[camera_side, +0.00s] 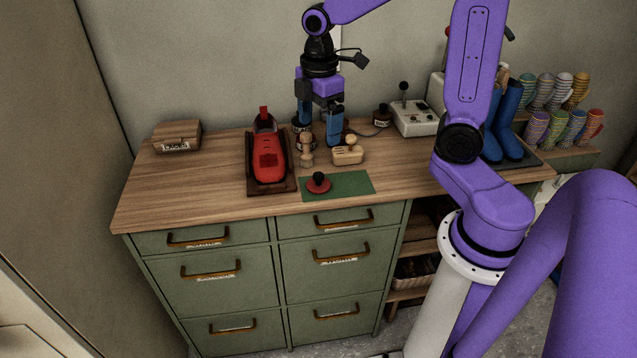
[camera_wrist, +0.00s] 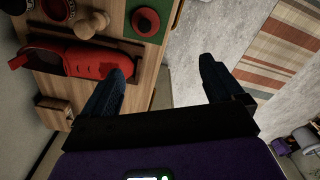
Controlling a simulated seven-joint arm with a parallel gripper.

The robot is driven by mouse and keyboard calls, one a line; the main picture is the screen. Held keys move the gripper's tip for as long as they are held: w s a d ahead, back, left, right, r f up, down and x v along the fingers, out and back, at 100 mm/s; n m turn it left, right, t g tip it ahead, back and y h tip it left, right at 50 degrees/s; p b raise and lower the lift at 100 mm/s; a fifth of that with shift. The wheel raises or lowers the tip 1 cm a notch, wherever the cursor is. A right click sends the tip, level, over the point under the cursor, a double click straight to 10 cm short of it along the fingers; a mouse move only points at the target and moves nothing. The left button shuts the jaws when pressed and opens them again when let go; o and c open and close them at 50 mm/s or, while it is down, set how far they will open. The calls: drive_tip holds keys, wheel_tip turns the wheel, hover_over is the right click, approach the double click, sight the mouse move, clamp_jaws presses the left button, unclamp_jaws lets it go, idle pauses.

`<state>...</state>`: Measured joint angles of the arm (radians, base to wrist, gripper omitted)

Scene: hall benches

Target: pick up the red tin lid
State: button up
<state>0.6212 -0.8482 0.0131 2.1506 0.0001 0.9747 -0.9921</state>
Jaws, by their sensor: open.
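The red tin lid (camera_side: 313,188) lies on a green mat (camera_side: 352,184) near the bench's front edge. It is round, with a black knob in its middle. In the wrist view the lid (camera_wrist: 155,20) is at the top, on the green mat (camera_wrist: 130,8), beyond my fingertips. My gripper (camera_side: 319,138) points down with two blue fingers, open and empty. It is raised and apart from the lid, which appears below it in the side view. In the wrist view my gripper (camera_wrist: 161,68) has one finger over the bench picture and the other over the floor.
A wooden peg-like piece (camera_side: 306,157) and a wooden block (camera_side: 348,157) stand close behind the mat. A wooden box (camera_side: 176,136), a white joystick box (camera_side: 414,120) and blue boots (camera_side: 507,125) are farther off.

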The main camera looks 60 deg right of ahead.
drive_tip(key=w+d, duration=0.2)
hover_over(318, 175)
wheel_tip(318, 175, down, 12)
drive_tip(key=shift+s+a+r, duration=0.1)
drive_tip(key=shift+s, duration=0.05)
drive_tip(key=shift+w+f, duration=0.2)
drive_tip(key=shift+f, duration=2.65)
drive_tip(key=c, duration=1.1)
